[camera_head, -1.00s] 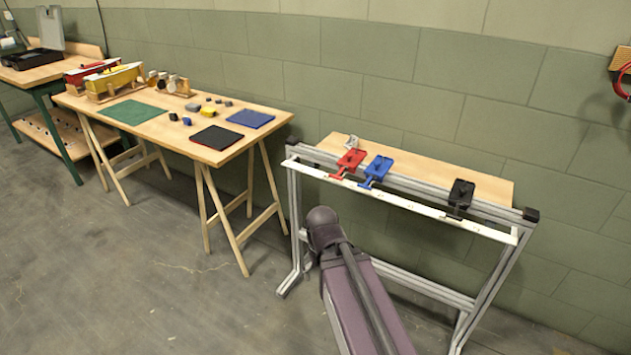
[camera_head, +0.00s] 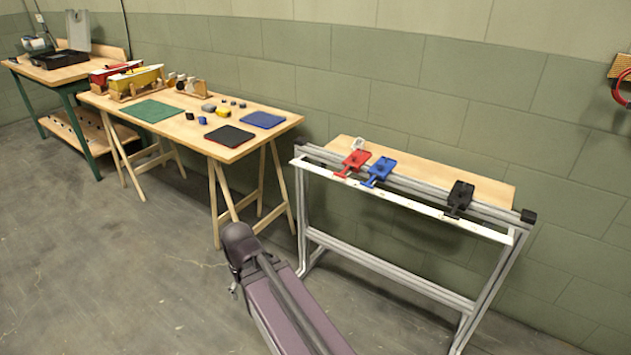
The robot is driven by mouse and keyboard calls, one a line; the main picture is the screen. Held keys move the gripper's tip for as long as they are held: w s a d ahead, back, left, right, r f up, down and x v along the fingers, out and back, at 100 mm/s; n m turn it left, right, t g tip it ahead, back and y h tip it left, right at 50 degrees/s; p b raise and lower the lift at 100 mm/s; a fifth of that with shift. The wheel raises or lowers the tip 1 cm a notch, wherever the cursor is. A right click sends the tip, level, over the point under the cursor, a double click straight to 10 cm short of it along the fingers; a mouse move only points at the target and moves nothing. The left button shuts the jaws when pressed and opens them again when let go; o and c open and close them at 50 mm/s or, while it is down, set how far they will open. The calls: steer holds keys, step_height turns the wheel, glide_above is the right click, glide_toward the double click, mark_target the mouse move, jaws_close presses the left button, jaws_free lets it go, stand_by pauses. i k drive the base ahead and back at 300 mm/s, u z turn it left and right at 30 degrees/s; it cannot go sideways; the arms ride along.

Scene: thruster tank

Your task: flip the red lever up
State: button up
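The red lever (camera_head: 353,163) sits at the left end of a metal-framed stand, with its handle pointing toward the white front rail. A blue lever (camera_head: 378,171) is just right of it and a black lever (camera_head: 459,198) is farther right. My arm rises from the bottom of the picture, in front of the stand and to its left, apart from the levers. My gripper is not clearly visible; the dark rounded arm end hides what is beyond it.
The stand's white rail (camera_head: 403,201) runs along its front. A wooden table (camera_head: 182,122) with mats and small blocks stands to the left. A green-legged workbench (camera_head: 62,75) is farther left. Grey floor is open at the lower left.

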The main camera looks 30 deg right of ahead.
mark_target(341, 175)
steer(key=u, duration=0.55)
steer(key=k, duration=0.8)
steer(key=z, duration=1.7)
steer(key=i, duration=0.3)
steer(key=u, duration=0.5)
